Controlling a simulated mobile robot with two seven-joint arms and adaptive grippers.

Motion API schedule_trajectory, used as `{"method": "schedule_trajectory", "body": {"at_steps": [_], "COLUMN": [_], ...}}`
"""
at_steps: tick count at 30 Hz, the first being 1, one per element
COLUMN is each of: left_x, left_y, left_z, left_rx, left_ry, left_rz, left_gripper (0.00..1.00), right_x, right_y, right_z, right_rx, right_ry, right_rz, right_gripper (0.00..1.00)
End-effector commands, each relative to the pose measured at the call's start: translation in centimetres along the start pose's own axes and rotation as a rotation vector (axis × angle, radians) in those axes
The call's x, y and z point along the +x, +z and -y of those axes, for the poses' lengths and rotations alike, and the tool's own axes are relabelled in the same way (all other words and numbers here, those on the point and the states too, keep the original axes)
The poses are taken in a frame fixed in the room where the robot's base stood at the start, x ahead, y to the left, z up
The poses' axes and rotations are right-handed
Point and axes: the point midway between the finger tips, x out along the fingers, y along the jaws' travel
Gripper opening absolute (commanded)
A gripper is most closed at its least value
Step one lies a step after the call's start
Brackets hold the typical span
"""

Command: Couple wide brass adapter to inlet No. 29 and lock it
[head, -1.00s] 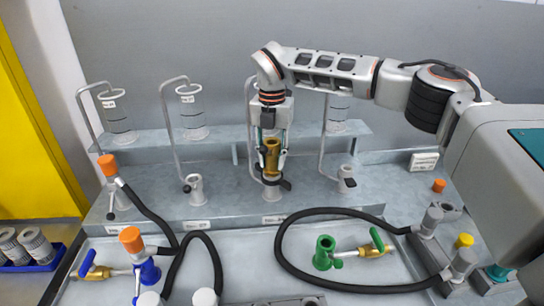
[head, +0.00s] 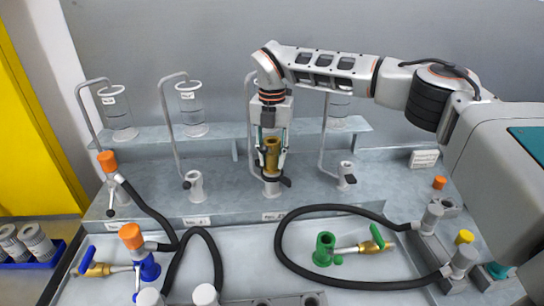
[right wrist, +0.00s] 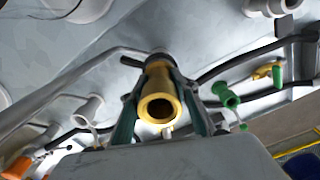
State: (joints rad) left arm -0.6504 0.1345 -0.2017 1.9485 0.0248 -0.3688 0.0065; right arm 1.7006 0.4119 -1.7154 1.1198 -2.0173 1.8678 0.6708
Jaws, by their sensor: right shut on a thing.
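The wide brass adapter (head: 271,157) is upright between the fingers of my right gripper (head: 271,162), which is shut on it. The adapter sits in line with a grey inlet (head: 271,187) on the ledge, its lower end at the inlet's top. I cannot tell whether it is fully seated. In the right wrist view the brass adapter (right wrist: 160,102) shows its open bore, with the gripper's fingers (right wrist: 160,110) on both sides. A dark lever (head: 286,181) sticks out to the right at the inlet. The label below is too small to read. My left gripper is not in view.
Other grey inlets stand left (head: 195,187) and right (head: 346,175). Bent pipes and clear cylinders (head: 191,110) stand behind. A green fitting (head: 324,250), a blue fitting (head: 148,268) and black hoses (head: 290,262) lie in front. An orange-capped fitting (head: 107,162) stands at left.

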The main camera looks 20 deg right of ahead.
Motion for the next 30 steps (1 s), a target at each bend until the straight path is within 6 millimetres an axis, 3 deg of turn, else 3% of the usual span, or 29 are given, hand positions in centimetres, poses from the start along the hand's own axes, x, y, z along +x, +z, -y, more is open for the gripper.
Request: {"method": "schedule_trajectory", "body": {"at_steps": [9, 10, 12, 30], "left_x": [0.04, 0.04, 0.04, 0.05], "left_y": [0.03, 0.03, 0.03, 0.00], "left_z": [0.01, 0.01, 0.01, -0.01], "left_rx": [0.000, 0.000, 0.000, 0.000], "left_ry": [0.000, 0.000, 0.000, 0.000], "left_rz": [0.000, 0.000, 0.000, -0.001], "left_gripper": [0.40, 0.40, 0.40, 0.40], "right_x": [0.13, 0.13, 0.13, 0.17], "right_y": [0.01, 0.01, 0.01, 0.00], "right_z": [-0.01, -0.01, -0.01, 0.01], "right_rx": [0.000, 0.000, 0.000, 0.000], "right_ry": [0.001, 0.001, 0.001, 0.000], "right_rz": [0.000, 0.000, 0.000, 0.000], "right_gripper": [0.00, 0.33, 0.49, 0.51]}}
